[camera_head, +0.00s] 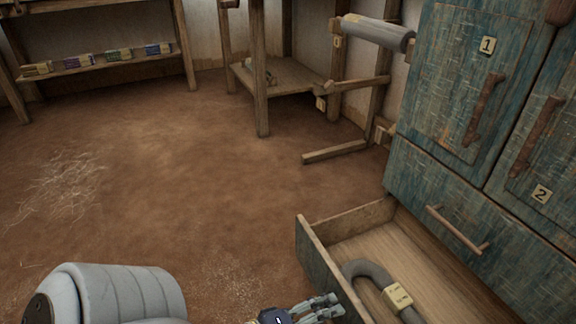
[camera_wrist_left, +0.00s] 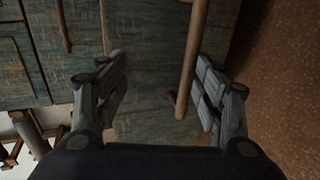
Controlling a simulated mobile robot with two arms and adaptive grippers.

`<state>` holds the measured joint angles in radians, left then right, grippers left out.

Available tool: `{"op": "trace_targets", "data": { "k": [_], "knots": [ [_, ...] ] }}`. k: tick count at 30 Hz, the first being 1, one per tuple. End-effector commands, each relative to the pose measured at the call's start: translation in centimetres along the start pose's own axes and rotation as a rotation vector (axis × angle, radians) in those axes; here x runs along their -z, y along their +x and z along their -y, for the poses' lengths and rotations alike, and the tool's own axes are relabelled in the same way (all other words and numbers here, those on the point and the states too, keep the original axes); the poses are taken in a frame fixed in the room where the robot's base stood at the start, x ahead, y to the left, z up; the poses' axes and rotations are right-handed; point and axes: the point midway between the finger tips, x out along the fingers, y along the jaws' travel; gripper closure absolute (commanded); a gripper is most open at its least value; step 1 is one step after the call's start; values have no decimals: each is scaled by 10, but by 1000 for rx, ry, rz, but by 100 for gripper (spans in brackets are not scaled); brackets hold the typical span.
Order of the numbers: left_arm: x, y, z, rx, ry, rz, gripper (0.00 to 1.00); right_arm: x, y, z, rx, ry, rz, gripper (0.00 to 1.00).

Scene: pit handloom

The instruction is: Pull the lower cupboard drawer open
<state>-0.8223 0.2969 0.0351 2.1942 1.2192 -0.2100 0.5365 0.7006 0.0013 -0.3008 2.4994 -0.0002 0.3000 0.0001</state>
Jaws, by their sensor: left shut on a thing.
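The lower drawer (camera_head: 324,262) stands pulled well out of the blue-green cupboard (camera_head: 420,180), its inside showing. My left gripper (camera_head: 318,308) is at the outer side of the drawer front, at the bottom of the head view. In the left wrist view the drawer's wooden handle bar (camera_wrist_left: 190,60) lies between the fingers of my left gripper (camera_wrist_left: 160,75), close to the right-hand finger. The gripper is shut on this handle. The head view hides the handle behind the drawer front. My right gripper is not in view.
A grey curved piece (camera_head: 370,270) with a pale tag lies in the drawer. The upper drawer, with its handle (camera_head: 457,229), is shut. Doors tagged 1 (camera_head: 470,80) and 2 (camera_head: 545,150) are shut above.

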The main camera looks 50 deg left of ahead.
Motion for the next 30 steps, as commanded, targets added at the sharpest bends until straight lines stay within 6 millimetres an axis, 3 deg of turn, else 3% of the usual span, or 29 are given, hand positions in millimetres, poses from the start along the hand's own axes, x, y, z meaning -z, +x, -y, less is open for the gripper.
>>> {"op": "trace_targets", "data": {
  "k": [1, 2, 19, 30],
  "knots": [
    [-8, -2, -13, -29, -19, 11, 61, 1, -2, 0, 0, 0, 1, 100],
    [-9, -4, -12, -29, -20, 13, 68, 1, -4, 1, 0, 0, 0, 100],
    [-14, -44, -1, -15, -30, 26, 68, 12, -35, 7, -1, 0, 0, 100],
    [-9, -67, -1, -8, -11, 20, 68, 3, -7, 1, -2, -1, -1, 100]
  ]
}}
